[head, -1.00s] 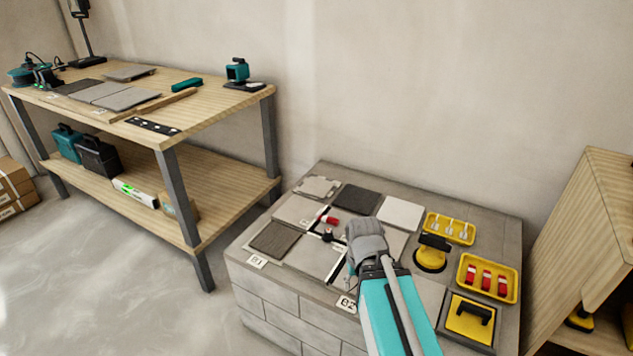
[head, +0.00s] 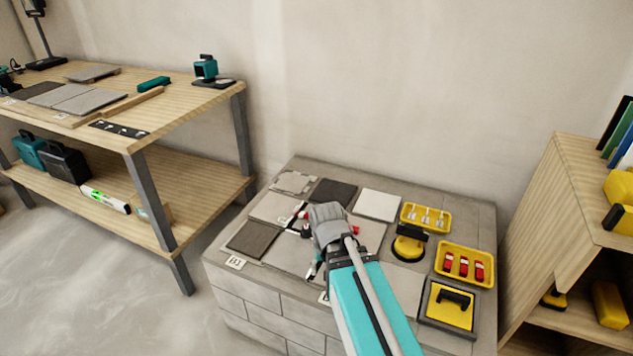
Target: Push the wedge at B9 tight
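Tiles lie on a low block plinth (head: 262,325) with dark joints between them. A red wedge (head: 303,214) sits at a joint near the middle, beside a small black piece (head: 305,232). Another red piece (head: 355,230) shows just right of my grey wrist. No B9 label is readable, so I cannot tell which wedge it marks. My gripper (head: 315,268) points down over the front middle tiles, below and between these red pieces in the picture. My wrist and arm largely hide it; its fingers and any contact are unclear.
A yellow tray of red wedges (head: 437,268), a yellow tray of pale clips (head: 402,224), a round yellow tool (head: 409,247) and a yellow float (head: 449,305) occupy the plinth's right side. A workbench (head: 150,125) stands left, a wooden shelf (head: 545,200) right.

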